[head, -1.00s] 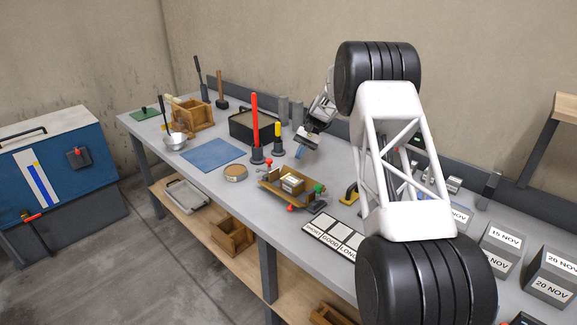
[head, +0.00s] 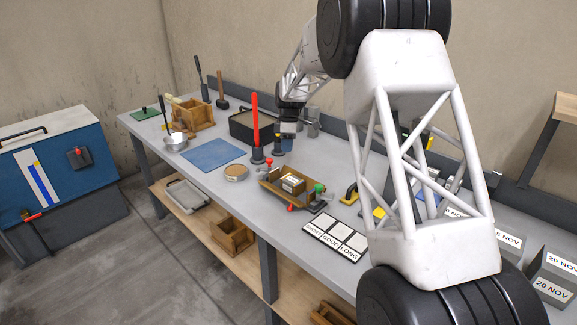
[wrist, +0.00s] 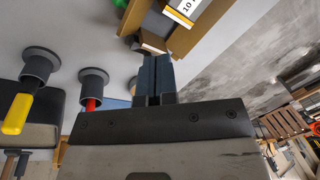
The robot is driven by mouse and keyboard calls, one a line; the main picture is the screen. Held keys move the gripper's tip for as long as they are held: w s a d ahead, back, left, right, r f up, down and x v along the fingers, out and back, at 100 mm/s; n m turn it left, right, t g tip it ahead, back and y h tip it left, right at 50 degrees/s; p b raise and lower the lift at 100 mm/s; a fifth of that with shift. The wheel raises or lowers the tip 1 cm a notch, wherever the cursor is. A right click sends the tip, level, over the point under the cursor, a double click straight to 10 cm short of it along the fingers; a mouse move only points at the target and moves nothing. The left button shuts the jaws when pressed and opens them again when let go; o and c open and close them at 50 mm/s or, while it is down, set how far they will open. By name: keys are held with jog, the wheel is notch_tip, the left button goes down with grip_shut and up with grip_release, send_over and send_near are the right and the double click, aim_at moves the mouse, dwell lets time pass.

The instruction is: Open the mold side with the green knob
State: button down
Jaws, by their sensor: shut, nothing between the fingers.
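The wooden mold (head: 272,187) lies on the bench with a pale labelled block (head: 293,184) inside it. A green knob (head: 319,187) is at its right end, and red knobs are at its back left and front. In the wrist view the mold (wrist: 232,22) is at the top, and part of the green knob (wrist: 119,3) shows at the top edge. My gripper (head: 288,134) is above the bench, behind the mold and apart from it. In the wrist view my gripper (wrist: 157,62) has its two dark fingers together, with nothing between them.
A tall red-handled tool (head: 255,118) and a yellow-handled one (head: 278,140) stand upright close to my gripper. A black tray (head: 240,128) is behind. A three-square label board (head: 335,238) lies right of the mold. The blue mat (head: 213,154) is clear.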

jog(key=r+n+t, duration=0.1)
jog(key=n, duration=0.2)
jog(key=s+a+r+n+t+h, duration=0.1)
jog(key=n, duration=0.2)
jog(key=s+a+r+n, duration=0.1)
jog(key=r+n, duration=0.1)
jog(key=n, duration=0.1)
jog(key=shift+s+a+r+t, duration=0.15)
jog(key=shift+s+t, duration=0.1)
jog(key=shift+t, duration=0.15)
jog(key=f, duration=0.9)
jog(key=shift+w+d+f, duration=0.25)
jog(key=shift+d+f, duration=0.05)
jog(key=shift+f, duration=0.1)
jog(key=shift+w+d+f, duration=0.5)
jog(key=shift+f, duration=0.25)
jog(key=shift+w+d+f, duration=0.6)
jog(key=shift+w+f, duration=0.05)
jog(key=shift+d, duration=0.1)
